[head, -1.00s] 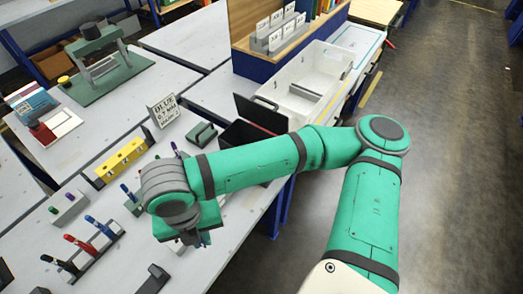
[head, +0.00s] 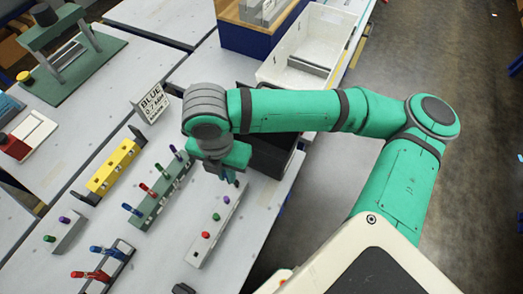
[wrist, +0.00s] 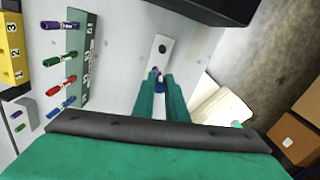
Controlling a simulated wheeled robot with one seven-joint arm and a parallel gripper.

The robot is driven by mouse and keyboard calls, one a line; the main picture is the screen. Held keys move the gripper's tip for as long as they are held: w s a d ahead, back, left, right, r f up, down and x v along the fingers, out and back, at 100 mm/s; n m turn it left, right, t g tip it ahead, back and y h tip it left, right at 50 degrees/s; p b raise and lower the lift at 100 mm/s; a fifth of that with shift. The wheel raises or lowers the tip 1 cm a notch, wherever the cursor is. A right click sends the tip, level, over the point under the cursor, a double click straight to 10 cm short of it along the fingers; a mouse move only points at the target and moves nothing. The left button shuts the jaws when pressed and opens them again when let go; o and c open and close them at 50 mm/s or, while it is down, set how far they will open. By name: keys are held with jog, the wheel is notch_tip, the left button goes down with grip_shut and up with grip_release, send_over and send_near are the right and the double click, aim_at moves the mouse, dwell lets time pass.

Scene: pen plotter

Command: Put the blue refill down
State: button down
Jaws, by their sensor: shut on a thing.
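My gripper (head: 232,180) is shut on the blue refill (wrist: 160,86), a small blue piece between the fingertips in the wrist view. In the head view, my gripper is over the far end of a long white holder (head: 200,252). This holder carries a purple, a red (head: 206,235) and a green piece (head: 216,216) or similar small coloured tops. In the wrist view the holder's end (wrist: 154,56) shows a dark hole just beyond the fingertips. A purple top (wrist: 153,72) shows beside the fingertips. I cannot tell whether the refill touches the holder.
A green rack (head: 149,212) with several coloured pens stands left of the holder. A yellow numbered block (head: 113,167) and a BLUE sign (head: 152,103) are farther left. A black bin (head: 272,160) is close right of my gripper. A white tray (head: 309,50) stands behind.

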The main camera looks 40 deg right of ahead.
jog(key=w+d+r+m, duration=0.25)
jog(key=d+m, duration=0.45)
jog(key=m, duration=0.8)
jog(key=w+d+r+m, duration=0.2)
jog(key=w+d+m, duration=0.3)
jog(key=m, duration=1.1)
jog(key=shift+s+d+f+m, duration=0.2)
jog(key=shift+d+f+m, duration=0.8)
jog(key=shift+f, duration=1.6)
jog(key=shift+s+d+f+m, duration=0.2)
jog(key=shift+d+f+m, duration=0.3)
jog(key=shift+f+m, duration=1.5)
jog(key=shift+s+d+f+m, duration=0.2)
jog(key=shift+d+f+m, duration=0.5)
jog(key=shift+f, duration=2.45)
jog(key=shift+f, duration=0.3)
jog(key=shift+f, duration=0.1)
jog(key=shift+s+d+f, duration=0.1)
jog(key=shift+d+f, duration=0.05)
jog(key=shift+f, duration=0.05)
jog(key=c, duration=1.8)
grip_release()
